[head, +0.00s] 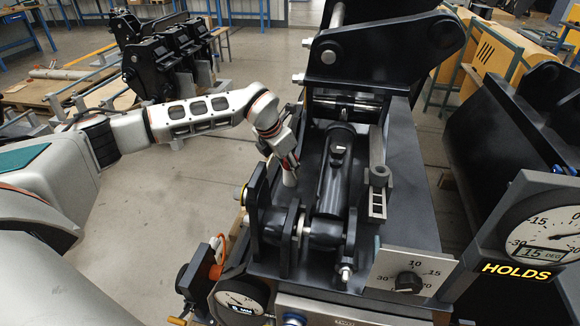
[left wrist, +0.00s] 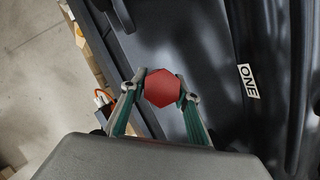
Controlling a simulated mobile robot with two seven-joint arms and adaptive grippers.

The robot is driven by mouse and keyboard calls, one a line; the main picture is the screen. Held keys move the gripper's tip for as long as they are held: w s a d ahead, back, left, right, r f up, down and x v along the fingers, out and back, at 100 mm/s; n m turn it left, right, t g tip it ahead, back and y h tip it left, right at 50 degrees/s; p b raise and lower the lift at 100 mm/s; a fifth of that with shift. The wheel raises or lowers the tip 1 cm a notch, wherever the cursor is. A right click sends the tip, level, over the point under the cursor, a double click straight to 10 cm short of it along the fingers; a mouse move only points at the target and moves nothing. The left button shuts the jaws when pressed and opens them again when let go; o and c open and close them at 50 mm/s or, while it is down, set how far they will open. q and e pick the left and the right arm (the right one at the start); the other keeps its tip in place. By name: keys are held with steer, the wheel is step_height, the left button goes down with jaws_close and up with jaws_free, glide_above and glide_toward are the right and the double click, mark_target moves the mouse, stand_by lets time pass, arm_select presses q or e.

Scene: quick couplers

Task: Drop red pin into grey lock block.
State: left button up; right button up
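The red pin shows its red hexagonal head (left wrist: 163,88) in the left wrist view, between the two fingertips of my left gripper. The fingers touch it from both sides, and the rest of the pin is hidden below the head. In the head view my left gripper (head: 289,163) points down over the left side of the black coupler, where the pin is too small to make out clearly. The grey lock block (head: 378,178), an upright grey piece with a ladder-like foot, stands on the coupler to the right of the gripper, apart from it. My right gripper is not in view.
The black coupler (head: 415,195) has a thick cylinder (head: 335,170) between gripper and block, and tall lugs (head: 385,50) behind. A dial plate (head: 412,272), a gauge (head: 240,302) and a "HOLDS" angle display (head: 520,250) stand in front. Open floor lies left.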

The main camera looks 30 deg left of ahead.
arm_select(q)
steer(key=c, duration=0.5)
steer(key=shift+r, duration=0.1)
steer(key=shift+r, duration=0.1)
steer(key=shift+r+p, duration=1.25)
steer(key=shift+r, duration=0.3)
steer(key=shift+r+p, duration=1.45)
steer(key=shift+r, duration=0.6)
steer(key=shift+r, duration=0.1)
